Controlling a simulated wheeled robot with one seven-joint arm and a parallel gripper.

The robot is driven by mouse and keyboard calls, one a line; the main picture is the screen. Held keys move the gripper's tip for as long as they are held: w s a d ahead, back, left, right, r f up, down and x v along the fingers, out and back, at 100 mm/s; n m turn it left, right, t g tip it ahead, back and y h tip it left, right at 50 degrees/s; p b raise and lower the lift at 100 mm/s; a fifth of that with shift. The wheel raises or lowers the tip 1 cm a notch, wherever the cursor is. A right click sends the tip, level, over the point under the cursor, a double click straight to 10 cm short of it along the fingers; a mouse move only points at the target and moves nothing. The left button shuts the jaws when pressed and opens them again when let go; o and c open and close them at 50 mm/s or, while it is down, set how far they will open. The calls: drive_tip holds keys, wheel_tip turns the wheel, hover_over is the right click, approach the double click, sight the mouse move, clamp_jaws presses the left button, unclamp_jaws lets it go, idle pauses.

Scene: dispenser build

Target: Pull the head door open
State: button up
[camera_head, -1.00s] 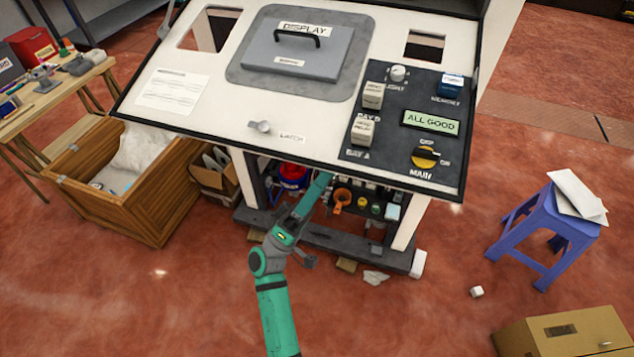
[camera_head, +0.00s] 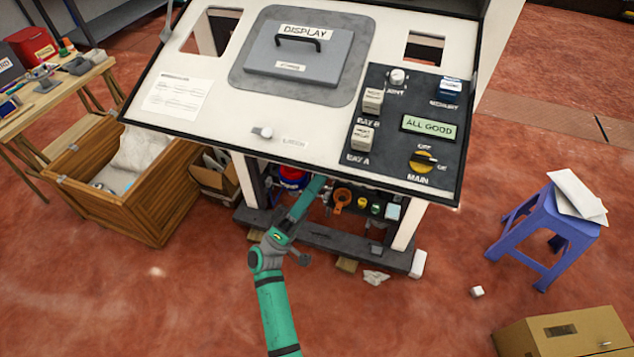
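The dispenser's sloped white panel (camera_head: 225,110) fills the upper middle. A grey lid labelled DISPLAY (camera_head: 275,62) with a black handle (camera_head: 299,38) lies on it, flat against the panel. I cannot tell whether this is the head door. A small latch knob (camera_head: 263,132) sits near the panel's lower edge. My green arm reaches up from the bottom and goes under the panel's front edge. My gripper is hidden beneath the panel, so its fingers and anything in them do not show.
A black control board (camera_head: 405,130) with a green ALL GOOD screen (camera_head: 429,126) is at the panel's right. Under the panel stand a dark base beam (camera_head: 340,245) and small cups (camera_head: 362,203). A wooden crate (camera_head: 150,200) is left, a blue stool (camera_head: 550,225) right. Floor between is mostly clear.

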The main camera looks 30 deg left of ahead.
drive_tip(key=shift+c, duration=0.7)
clamp_jaws()
drive_tip(key=s+a+f+n+y, duration=0.3)
drive_tip(key=s+a+n+y, duration=0.4)
drive_tip(key=n, duration=0.8)
drive_tip(key=s+a+f+n+y, duration=0.3)
drive_tip(key=s+a+n+y, duration=0.3)
drive_tip(key=n+y, duration=0.7)
drive_tip(key=w+a+r+n+h, duration=0.1)
drive_tip(key=w+r+n+h, duration=0.2)
drive_tip(key=w+r, duration=0.3)
drive_tip(key=shift+r+g, duration=0.4)
drive_tip(key=shift+r, duration=1.4)
